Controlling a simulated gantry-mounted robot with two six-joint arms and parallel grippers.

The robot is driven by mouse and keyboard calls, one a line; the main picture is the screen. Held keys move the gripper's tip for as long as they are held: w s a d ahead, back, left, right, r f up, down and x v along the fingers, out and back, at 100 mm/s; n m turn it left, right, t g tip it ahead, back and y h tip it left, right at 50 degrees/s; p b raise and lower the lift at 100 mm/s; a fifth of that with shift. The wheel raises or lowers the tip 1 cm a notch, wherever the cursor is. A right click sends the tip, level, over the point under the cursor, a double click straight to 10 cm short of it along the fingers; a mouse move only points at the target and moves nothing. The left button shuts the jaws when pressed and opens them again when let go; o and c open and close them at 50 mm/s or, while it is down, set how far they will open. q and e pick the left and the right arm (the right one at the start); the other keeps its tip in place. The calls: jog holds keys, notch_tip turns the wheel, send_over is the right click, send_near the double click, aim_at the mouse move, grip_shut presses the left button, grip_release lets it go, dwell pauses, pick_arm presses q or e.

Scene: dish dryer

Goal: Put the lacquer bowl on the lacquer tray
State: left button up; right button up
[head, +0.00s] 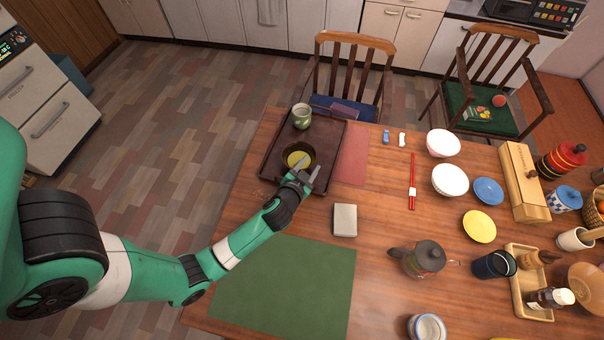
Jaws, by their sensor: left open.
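The lacquer tray (325,133) is dark brown and lies at the back left of the table. The lacquer bowl (290,150), dark outside with a yellow inside, is in the tray's area towards its front. My left gripper (303,170) is at the bowl's right front side, with its fingers apart. I cannot tell whether a finger touches the bowl or whether the bowl rests fully on the tray. A green cup (301,116) stands at the tray's back left. My right gripper is out of view.
A green mat (285,285) lies at the front left, and a red mat (352,155) beside the tray. A grey box (345,220), a teapot (424,260), white bowls (450,180) and red chopsticks (411,180) stand or lie to the right. A chair (355,50) is behind the tray.

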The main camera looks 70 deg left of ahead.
pick_arm(q)
jog(key=p+v, duration=0.1)
jog(key=v, duration=0.9)
jog(key=w+d+r+t+h, duration=0.1)
jog(key=w+d+r+t, duration=0.2)
jog(key=w+r, duration=0.6)
jog(key=w+d+r+t+h, duration=0.1)
jog(key=w+d+r+t, duration=0.3)
jog(key=r, duration=0.8)
jog(key=w+d+r+t+h, duration=0.1)
jog(key=w+d+r+t, duration=0.1)
jog(key=r, duration=0.7)
jog(key=w+d+r+t+h, duration=0.1)
jog(key=d+r+t, duration=0.1)
jog(key=r, duration=0.8)
jog(key=s+d+r+m+t+h, duration=0.1)
jog(key=s+d+r+t+h, duration=0.1)
jog(key=r, duration=0.5)
jog(key=s+d+r+m+t+h, duration=0.2)
jog(key=s+r+h, duration=0.1)
jog(key=r, duration=0.4)
jog(key=s+d+r+m+t+h, duration=0.2)
jog(key=s+r+t, duration=0.1)
jog(key=r, duration=0.4)
jog(key=shift+s+d, duration=0.35)
jog(key=shift+s, duration=0.1)
